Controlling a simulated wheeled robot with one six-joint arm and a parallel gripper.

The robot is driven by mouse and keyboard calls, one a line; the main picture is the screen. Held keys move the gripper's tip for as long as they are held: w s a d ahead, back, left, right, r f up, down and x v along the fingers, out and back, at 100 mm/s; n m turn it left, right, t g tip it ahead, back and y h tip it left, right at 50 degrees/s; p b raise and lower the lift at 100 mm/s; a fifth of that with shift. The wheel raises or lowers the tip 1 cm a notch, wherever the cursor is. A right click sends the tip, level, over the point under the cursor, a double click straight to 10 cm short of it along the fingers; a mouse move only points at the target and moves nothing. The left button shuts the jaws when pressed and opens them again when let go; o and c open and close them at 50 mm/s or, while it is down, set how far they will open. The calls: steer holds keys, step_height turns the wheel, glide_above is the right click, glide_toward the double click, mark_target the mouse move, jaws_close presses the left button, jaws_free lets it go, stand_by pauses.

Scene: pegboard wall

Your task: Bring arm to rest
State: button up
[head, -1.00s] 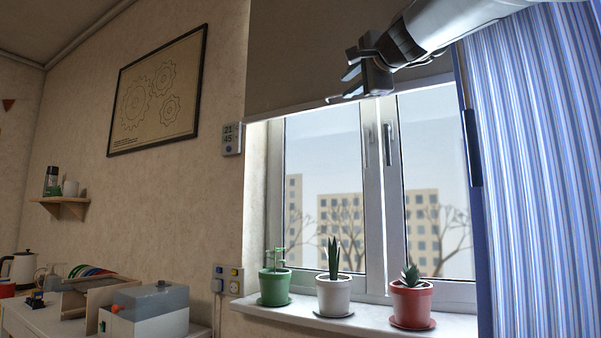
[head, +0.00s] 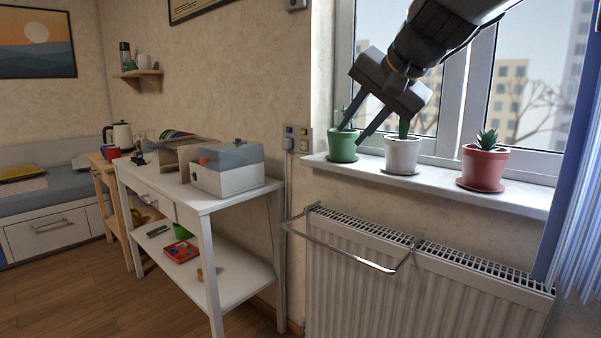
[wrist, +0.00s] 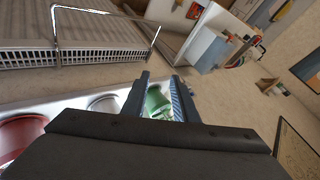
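My arm comes in from the top right of the head view, in front of the window. My gripper (head: 350,136) points down and to the left, with its two fingers apart and nothing between them. In the head view its fingertips overlap the green pot (head: 342,148). In the wrist view the fingers (wrist: 160,76) are spread, and the green pot (wrist: 157,103) shows beyond the gap. I cannot tell how far the fingertips are from it. The white pot (head: 403,155) and the red pot (head: 484,168) stand upright on the windowsill (head: 440,180).
A radiator (head: 400,285) with a metal rail (head: 340,250) is under the sill. A white table (head: 205,198) at left holds a grey-topped box (head: 232,170). A blue curtain (head: 575,200) hangs at right. Wooden floor is open at lower left.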

steer(key=s+a+f+n+g, duration=0.2)
steer(key=s+f, duration=0.3)
steer(key=f, duration=0.3)
steer(key=s+a+f+n+g, duration=0.2)
steer(key=s+f, duration=0.4)
steer(key=f, duration=0.1)
steer(key=s+d+f+n+g+h, duration=0.3)
steer(key=s+f+n+g, duration=0.2)
steer(key=s+f, duration=1)
steer(key=s+d+r+m+h+p, duration=0.1)
steer(key=d+r+p, duration=0.8)
steer(key=p, duration=1)
steer(key=shift+s+r+m, duration=0.15)
steer(key=shift+r+m, duration=0.75)
steer(key=shift+r, duration=0.65)
steer(key=shift+d, duration=0.1)
